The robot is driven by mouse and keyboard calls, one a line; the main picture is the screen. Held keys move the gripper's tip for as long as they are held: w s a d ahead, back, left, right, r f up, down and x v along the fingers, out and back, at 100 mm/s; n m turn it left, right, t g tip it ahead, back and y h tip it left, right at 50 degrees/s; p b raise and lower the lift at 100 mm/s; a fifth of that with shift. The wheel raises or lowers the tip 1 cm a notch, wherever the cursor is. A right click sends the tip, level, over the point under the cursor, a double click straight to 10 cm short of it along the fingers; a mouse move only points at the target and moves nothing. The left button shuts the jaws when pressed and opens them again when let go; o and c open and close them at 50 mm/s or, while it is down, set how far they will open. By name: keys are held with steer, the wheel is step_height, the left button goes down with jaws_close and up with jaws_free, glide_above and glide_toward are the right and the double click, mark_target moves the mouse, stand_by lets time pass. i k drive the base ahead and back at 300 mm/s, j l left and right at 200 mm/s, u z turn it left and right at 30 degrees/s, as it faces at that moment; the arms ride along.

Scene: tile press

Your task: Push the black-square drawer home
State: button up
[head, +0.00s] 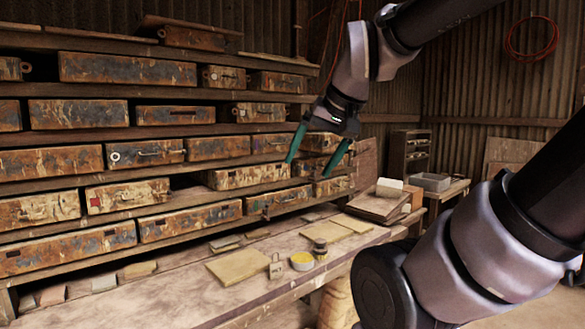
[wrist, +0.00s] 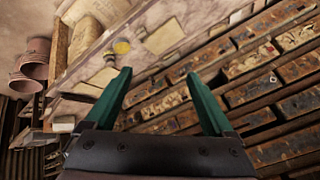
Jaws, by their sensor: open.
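The rusty drawer fronts fill a wooden rack. One drawer (head: 248,177) stands out from its row near the middle right, its side and top edge showing. I cannot clearly make out a black square on it. A dark square-like mark shows on the bottom-left drawer (head: 66,249), which looks flush. My gripper (head: 309,167) has green fingers, open and empty, pointing down in front of the rack, just right of the protruding drawer. In the wrist view my gripper (wrist: 158,75) is spread wide with nothing between the fingertips; the drawer fronts run diagonally behind it.
Other drawers bear a white ring (head: 115,156) and a red square (head: 95,201).

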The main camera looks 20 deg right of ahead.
mark_target(319, 141)
steer(key=i+l, duration=0.2)
steer(key=l, duration=0.2)
steer(key=i+l, duration=0.15)
steer(key=l, duration=0.2)
steer(key=i+l, duration=0.2)
steer(key=l, duration=0.2)
